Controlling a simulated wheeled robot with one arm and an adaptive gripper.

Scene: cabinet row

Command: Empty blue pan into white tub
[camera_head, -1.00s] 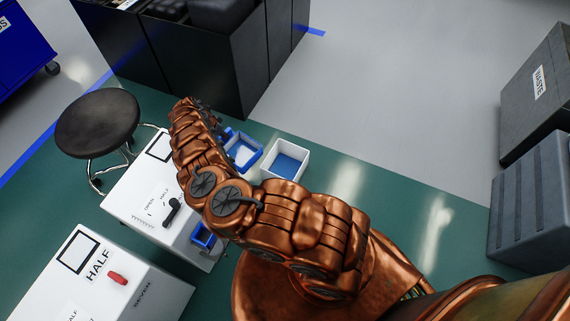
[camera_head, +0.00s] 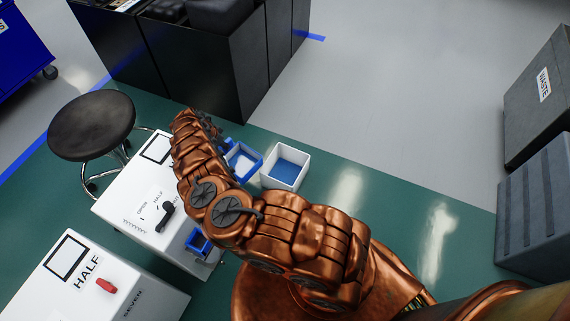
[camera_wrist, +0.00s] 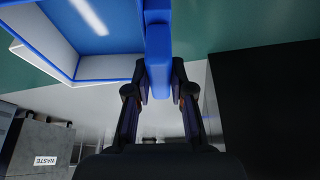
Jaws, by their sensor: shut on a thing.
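The blue pan (camera_head: 257,158) is beside the white tub in the head view, partly behind my arm. Its inside looks pale; I cannot tell what it holds. The white tub (camera_head: 299,180) stands just right of the pan, open at the top, with blue inside. In the wrist view my gripper (camera_wrist: 160,78) is shut on a narrow blue part of the pan (camera_wrist: 158,45). The white tub (camera_wrist: 28,38) with its blue inside shows at the upper left of that view. In the head view my fingertips are hidden by my arm.
A white cabinet (camera_head: 130,205) with a black handle and a small blue box (camera_head: 198,243) stands left of my arm. A second white cabinet (camera_head: 75,295) has a red handle. A black stool (camera_head: 92,126), black cabinets (camera_head: 215,75) and a grey waste bin (camera_head: 540,100) stand around. Floor right of the tub is clear.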

